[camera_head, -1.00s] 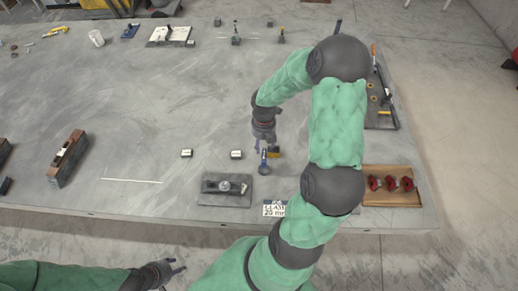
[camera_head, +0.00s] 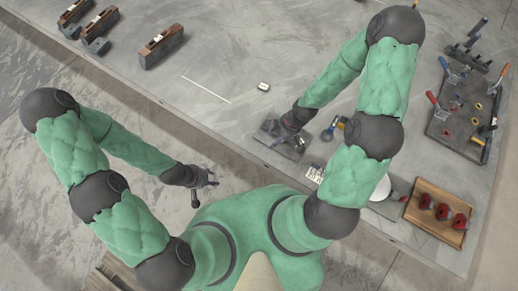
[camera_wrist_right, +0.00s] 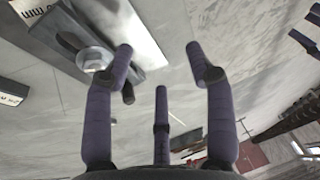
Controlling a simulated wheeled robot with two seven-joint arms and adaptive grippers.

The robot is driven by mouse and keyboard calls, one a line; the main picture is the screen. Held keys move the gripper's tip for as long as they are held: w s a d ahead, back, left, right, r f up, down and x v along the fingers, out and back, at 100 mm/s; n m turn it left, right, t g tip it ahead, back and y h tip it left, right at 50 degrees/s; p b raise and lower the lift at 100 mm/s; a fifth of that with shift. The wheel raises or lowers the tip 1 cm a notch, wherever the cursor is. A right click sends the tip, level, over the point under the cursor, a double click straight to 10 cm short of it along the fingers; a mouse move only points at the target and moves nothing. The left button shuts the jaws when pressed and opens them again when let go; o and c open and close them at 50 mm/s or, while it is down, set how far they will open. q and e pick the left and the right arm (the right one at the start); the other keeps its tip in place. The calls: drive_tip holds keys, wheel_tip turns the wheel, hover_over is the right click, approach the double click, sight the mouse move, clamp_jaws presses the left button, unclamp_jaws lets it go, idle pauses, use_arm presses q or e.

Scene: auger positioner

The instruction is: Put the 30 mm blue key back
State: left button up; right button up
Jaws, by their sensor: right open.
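A blue-handled item (camera_head: 328,133), which may be the blue key, lies on the table just right of my right gripper in the head view, with a small yellow piece (camera_head: 341,122) beside it. Its size marking is not readable. My right gripper (camera_head: 286,130) is low over a dark grey plate with a clamp (camera_head: 268,128), partly hiding it. In the wrist view my right gripper (camera_wrist_right: 160,62) has its fingers spread, with nothing between them. A grey block with a round clear disc (camera_wrist_right: 96,60) is behind its left finger. My left gripper (camera_head: 207,182) is off the table's front edge, fingers apart, apparently empty.
A printed label (camera_head: 314,173) lies near the table's front edge. A wooden tray (camera_head: 455,236) with red knobs is at the right. A small white-topped block (camera_head: 263,87) and wooden-topped blocks (camera_head: 160,45) stand further left.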

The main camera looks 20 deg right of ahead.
drive_tip(key=s+a+f+m, duration=0.4)
drive_tip(key=s+a+m, duration=0.3)
drive_tip(key=a+m, duration=0.2)
drive_tip(key=m, duration=0.2)
drive_tip(key=shift+a+f+m, duration=0.15)
drive_tip(key=shift+f+m, duration=0.25)
use_arm(q)
drive_tip(key=shift+s, duration=0.1)
